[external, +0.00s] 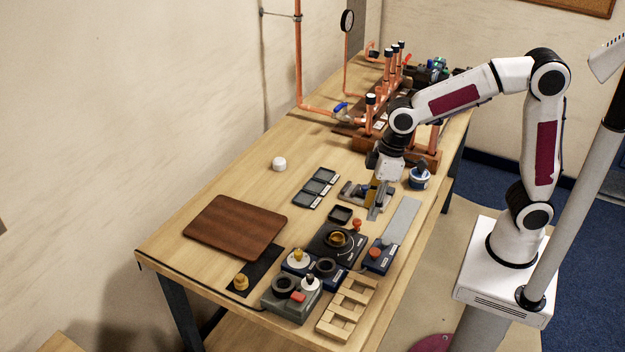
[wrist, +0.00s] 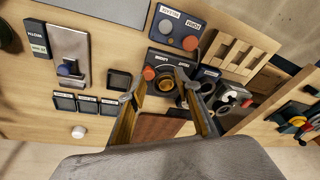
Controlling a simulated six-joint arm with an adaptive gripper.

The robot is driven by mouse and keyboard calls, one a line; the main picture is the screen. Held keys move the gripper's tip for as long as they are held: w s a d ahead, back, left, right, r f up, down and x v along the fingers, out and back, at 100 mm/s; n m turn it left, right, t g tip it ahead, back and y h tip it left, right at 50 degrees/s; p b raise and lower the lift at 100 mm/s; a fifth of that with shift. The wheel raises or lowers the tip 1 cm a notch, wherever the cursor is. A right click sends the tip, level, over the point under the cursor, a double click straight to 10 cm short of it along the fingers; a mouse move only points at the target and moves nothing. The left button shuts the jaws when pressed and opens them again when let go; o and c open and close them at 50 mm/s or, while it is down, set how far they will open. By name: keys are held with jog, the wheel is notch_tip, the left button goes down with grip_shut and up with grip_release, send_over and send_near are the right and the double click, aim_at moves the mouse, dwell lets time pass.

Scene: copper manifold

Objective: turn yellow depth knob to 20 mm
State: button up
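The yellow depth knob (external: 337,239) sits on a black dial plate (external: 322,252) on the bench, with an orange-red button (external: 356,224) at one corner. In the wrist view the knob (wrist: 165,84) shows between and beyond my fingertips, partly close to the right finger. My gripper (external: 376,208) is above the bench, up and to the right of the knob in the external view, and apart from it. In the wrist view my gripper (wrist: 155,88) has its two fingers spread with nothing held. The knob's pointer and scale values are too small to read.
A blue box with a red button (external: 380,256) and a grey plate (external: 402,220) lie right of the dial. Round-dial blocks (external: 291,292) and a wooden rack (external: 346,305) stand in front. A brown board (external: 236,227) lies left. Copper pipes (external: 371,110) stand behind.

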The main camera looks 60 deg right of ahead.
jog(key=s+d+r+m, duration=0.1)
jog(key=s+d+r, duration=0.1)
jog(key=s+d, duration=0.3)
jog(key=shift+s+d+m+t, duration=0.3)
jog(key=shift+d+m, duration=0.1)
jog(key=shift+d, duration=0.6)
jog(key=shift+a, duration=0.15)
jog(key=n+t+y, duration=0.1)
jog(key=n+y, duration=0.1)
jog(key=n, duration=0.3)
send_near(299, 251)
jog(key=shift+w+a+f, duration=0.15)
jog(key=shift+a+f, duration=0.15)
jog(key=shift+f, duration=0.1)
jog(key=shift+x, duration=3.8)
jog(key=shift+d, duration=0.15)
